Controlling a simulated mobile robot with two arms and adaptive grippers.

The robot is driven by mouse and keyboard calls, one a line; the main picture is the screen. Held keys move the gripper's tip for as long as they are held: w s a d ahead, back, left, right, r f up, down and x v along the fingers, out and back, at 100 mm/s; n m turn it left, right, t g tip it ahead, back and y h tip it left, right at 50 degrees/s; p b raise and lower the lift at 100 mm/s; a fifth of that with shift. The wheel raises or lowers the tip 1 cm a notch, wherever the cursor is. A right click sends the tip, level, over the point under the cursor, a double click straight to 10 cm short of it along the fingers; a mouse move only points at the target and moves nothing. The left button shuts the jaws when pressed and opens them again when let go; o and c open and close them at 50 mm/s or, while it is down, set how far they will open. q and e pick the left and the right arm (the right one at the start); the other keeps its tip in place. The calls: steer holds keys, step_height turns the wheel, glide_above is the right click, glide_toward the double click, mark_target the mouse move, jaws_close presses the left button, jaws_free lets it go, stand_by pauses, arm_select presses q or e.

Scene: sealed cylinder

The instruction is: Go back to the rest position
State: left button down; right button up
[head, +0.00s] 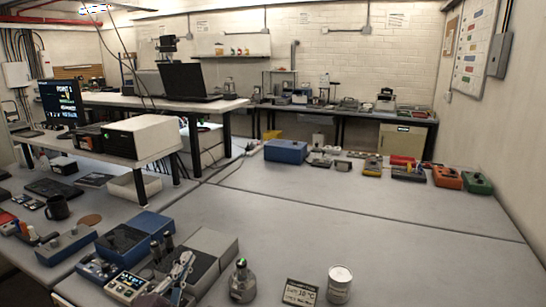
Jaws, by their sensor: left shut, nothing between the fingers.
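My left gripper (184,262) is at the bottom left of the head view. It is shut and empty, in front of the grey box on the table. A white cylinder (340,286) with a pale lid stands upright at the front of the table, well to the right of the gripper. A grey metal flask (242,282) stands between them, and a small dark sign reading 18 °C (300,292) is beside the cylinder. My right gripper is not in view.
Near my left gripper are a grey box (215,246), a blue-and-grey device (122,243) and a meter with a lit display (126,284). A dark mug (57,208) stands farther left. The table's middle and right (400,250) are clear. A blue case (286,151) lies farther back.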

arm_select(q)
steer(key=s+a+f+n+g+y, duration=0.3)
steer(key=s+f+n+g, duration=0.1)
steer(key=s+f+n, duration=0.3)
steer(key=s+a+f+n+g+y, duration=0.3)
steer(key=s+f+n+g+y, duration=0.1)
steer(key=s+f, duration=0.5)
steer(key=s+d+f+n+g+h, duration=0.1)
steer(key=s+d+f+g+h, duration=0.2)
steer(key=s, duration=0.6)
steer(key=s+d+f+n+g+h, duration=0.1)
steer(key=s+d+f+g, duration=0.2)
steer(key=s+f+g, duration=0.5)
steer(key=s+f+t+b, duration=0.1)
steer(key=s+f, duration=0.1)
steer(key=f, duration=1.1)
steer(key=s+f+t, duration=0.1)
steer(key=s+f, duration=0.2)
steer(key=f, duration=1.1)
steer(key=s+a+f+g+b, duration=0.1)
steer(key=s+a+f, duration=0.1)
steer(key=s+f, duration=1.4)
steer(key=shift+s+a, duration=0.15)
steer(key=shift+a, duration=0.15)
